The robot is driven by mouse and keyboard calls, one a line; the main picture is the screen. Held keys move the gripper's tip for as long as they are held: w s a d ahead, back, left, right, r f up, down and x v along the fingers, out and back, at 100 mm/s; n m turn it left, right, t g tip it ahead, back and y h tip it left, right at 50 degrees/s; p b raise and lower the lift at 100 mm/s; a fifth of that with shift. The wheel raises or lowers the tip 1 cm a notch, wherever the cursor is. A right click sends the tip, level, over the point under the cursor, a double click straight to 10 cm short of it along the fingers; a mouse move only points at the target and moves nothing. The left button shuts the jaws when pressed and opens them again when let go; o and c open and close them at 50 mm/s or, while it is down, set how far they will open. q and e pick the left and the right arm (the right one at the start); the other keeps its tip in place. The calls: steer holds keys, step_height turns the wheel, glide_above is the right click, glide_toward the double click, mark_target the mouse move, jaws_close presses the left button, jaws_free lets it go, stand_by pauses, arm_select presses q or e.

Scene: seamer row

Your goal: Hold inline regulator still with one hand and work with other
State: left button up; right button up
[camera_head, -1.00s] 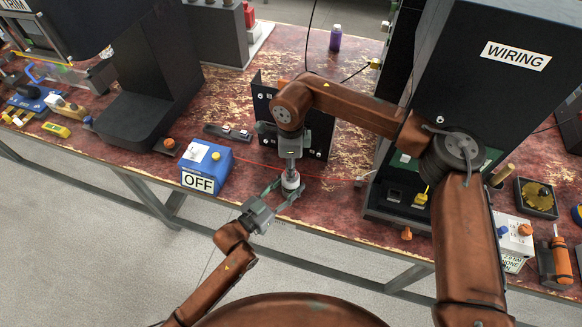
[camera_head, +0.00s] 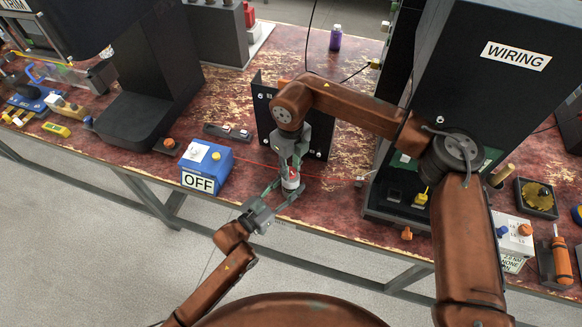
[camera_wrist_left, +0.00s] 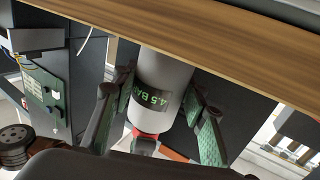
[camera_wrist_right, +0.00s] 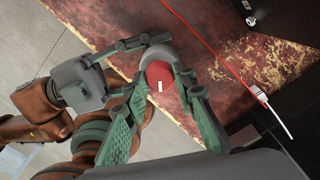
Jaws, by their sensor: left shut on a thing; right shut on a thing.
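The inline regulator (camera_head: 291,184) is a small pale cylinder with a red knob on top, near the bench's front edge. In the left wrist view its grey body (camera_wrist_left: 165,80) carries a display reading "4.5 BAR", upside down. My left gripper (camera_head: 284,194) comes from the front left and is shut around the body, one finger on each side. My right gripper (camera_head: 291,168) comes from above and is shut on the knob. In the right wrist view the red knob (camera_wrist_right: 159,76), with a white mark, sits between the right fingers. The exact contact points are partly hidden.
A blue box (camera_head: 216,165) marked "OFF" stands to the left. A black upright panel (camera_head: 262,107) is behind the regulator. A thin red line (camera_wrist_right: 210,45) runs across the bench to a white connector. The tall black "WIRING" cabinet (camera_head: 475,100) stands right.

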mark_target(291, 171)
steer(key=shift+m, duration=0.3)
stand_by(0.4)
steer(key=o, duration=1.2)
steer(key=shift+c, duration=0.2)
step_height(291, 171, up, 12)
arm_select(q)
steer(key=o, duration=1.3)
